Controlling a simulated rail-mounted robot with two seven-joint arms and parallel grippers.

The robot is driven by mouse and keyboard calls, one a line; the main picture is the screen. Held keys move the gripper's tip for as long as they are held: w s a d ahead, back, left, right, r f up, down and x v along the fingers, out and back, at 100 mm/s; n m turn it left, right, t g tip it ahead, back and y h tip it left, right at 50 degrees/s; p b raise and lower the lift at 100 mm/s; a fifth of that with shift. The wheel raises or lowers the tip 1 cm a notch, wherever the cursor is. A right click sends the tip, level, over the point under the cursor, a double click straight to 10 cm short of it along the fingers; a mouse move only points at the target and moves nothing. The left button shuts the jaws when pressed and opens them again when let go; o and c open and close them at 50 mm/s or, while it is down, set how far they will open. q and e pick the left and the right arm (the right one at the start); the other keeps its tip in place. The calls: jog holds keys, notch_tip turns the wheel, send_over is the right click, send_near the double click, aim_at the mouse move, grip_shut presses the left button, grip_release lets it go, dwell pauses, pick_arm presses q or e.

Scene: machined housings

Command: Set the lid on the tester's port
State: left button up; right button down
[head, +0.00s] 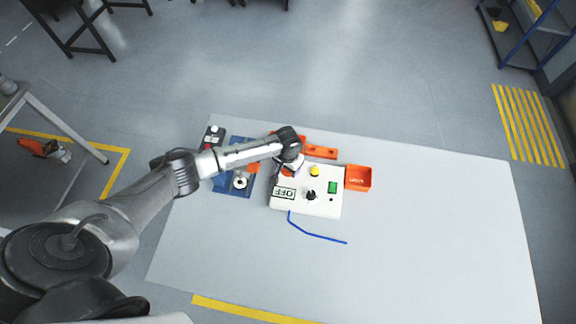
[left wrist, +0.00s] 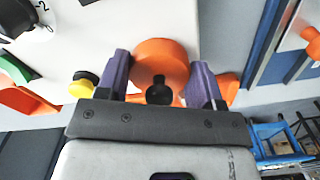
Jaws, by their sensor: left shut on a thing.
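The tester (head: 318,204) is a white box on the table, with an OFF display, a yellow button, a green switch and a black dial. It also shows in part along the top of the left wrist view (left wrist: 90,25). My left gripper (left wrist: 158,62) is shut on the lid (left wrist: 162,57), an orange disc with a black piece at its near edge, held between the purple fingers. In the head view my left gripper (head: 285,172) is over the tester's upper left part. The port is hidden, and I cannot tell whether the lid touches the tester. My right gripper is not in view.
A blue tray (head: 222,186) with orange and white parts lies left of the tester. An orange bin (head: 358,184) stands to its right, and an orange bar (head: 320,152) lies behind. A blue cable (head: 318,236) runs in front. The table's right side is clear.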

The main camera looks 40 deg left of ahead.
pick_arm(q)
jog(key=o, duration=1.2)
jog(key=shift+c, duration=0.2)
jog(key=shift+r, duration=0.1)
notch_tip(320, 180, up, 3)
jog(key=p, duration=0.3)
notch_tip(320, 180, up, 5)
jog(key=p, duration=0.6)
dwell(0.8)
